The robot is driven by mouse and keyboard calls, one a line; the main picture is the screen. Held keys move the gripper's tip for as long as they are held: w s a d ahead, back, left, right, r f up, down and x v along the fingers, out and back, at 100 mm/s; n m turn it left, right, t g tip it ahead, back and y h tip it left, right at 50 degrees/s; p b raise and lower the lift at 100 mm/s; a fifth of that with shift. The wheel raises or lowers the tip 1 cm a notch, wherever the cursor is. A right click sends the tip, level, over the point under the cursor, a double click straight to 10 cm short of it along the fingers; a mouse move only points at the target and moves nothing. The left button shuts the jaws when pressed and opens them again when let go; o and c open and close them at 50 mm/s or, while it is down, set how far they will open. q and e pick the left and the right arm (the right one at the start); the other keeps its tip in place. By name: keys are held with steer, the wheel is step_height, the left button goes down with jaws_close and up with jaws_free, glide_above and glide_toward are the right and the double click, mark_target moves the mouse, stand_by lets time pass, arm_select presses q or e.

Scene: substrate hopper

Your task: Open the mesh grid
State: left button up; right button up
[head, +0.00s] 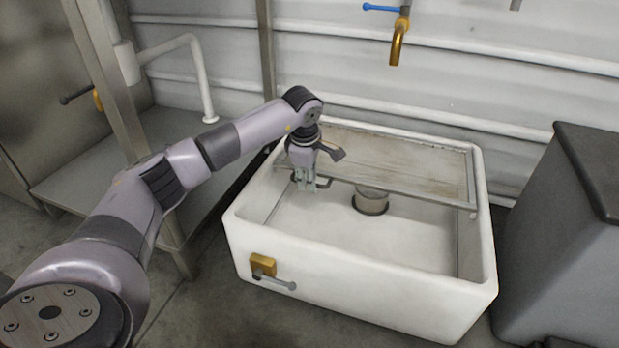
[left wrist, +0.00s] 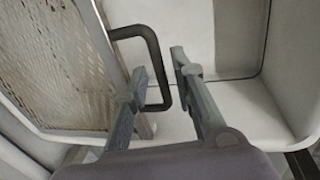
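The mesh grid (head: 400,163) is a framed metal mesh panel over the back part of the white basin (head: 355,290). It also fills the left of the left wrist view (left wrist: 55,65). Its dark bracket-shaped handle (left wrist: 157,62) sticks out from the frame's edge. My left gripper (head: 309,188) is at the left end of the grid's front edge, beside the handle. In the left wrist view its two fingers (left wrist: 160,78) are apart, with part of the handle between them. I see no firm contact. My right gripper is not in view.
A round drain piece (head: 370,201) stands inside the basin under the grid's front edge. A brass valve (head: 263,265) sits on the basin's front. A brass tap (head: 398,45) hangs above. A grey bin (head: 565,230) stands close on the right, a metal table (head: 130,180) on the left.

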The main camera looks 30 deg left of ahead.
arm_select(q)
jaws_close()
stand_by(0.6)
